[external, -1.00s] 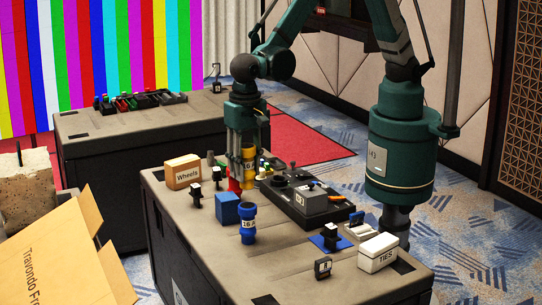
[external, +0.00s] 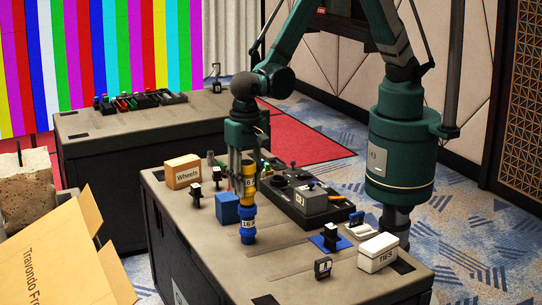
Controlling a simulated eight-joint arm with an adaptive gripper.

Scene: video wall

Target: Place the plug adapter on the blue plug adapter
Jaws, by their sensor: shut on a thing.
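The yellow plug adapter (external: 250,181) is held in my gripper (external: 246,172), whose fingers are shut on it from above. The blue plug adapter (external: 248,225), with a white number label, stands upright on the near case top. The yellow adapter is in line above it in the picture, its lower end meeting or overlapping the blue one's top. I cannot tell whether the two touch or how well they line up in depth.
A blue cube (external: 227,208) stands close to the left of the blue adapter. A Wheels box (external: 182,172), small black stands (external: 194,194), a black control panel (external: 312,202) and a white TIES box (external: 378,254) surround it.

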